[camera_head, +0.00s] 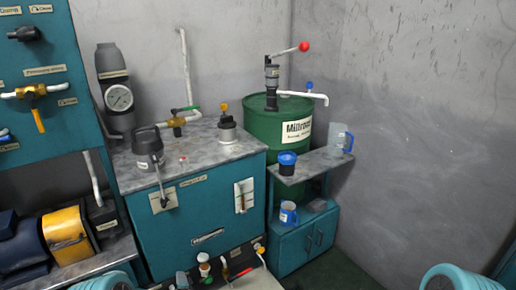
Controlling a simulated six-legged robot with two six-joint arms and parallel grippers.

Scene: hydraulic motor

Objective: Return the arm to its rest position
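Neither of my grippers shows in the head view. Two rounded teal and dark parts at the bottom left and bottom right corners seem to be parts of my own body. No gripper fingers can be made out on them, and nothing is seen held. The rest of my arms is outside the picture.
A teal hydraulic cabinet (200,215) stands in the middle, with valves and a gauge (119,97). A green drum (262,125) with a red-knobbed hand pump (272,75) and a grey shelf (318,163) with cups stand to its right. Bare wall fills the right side.

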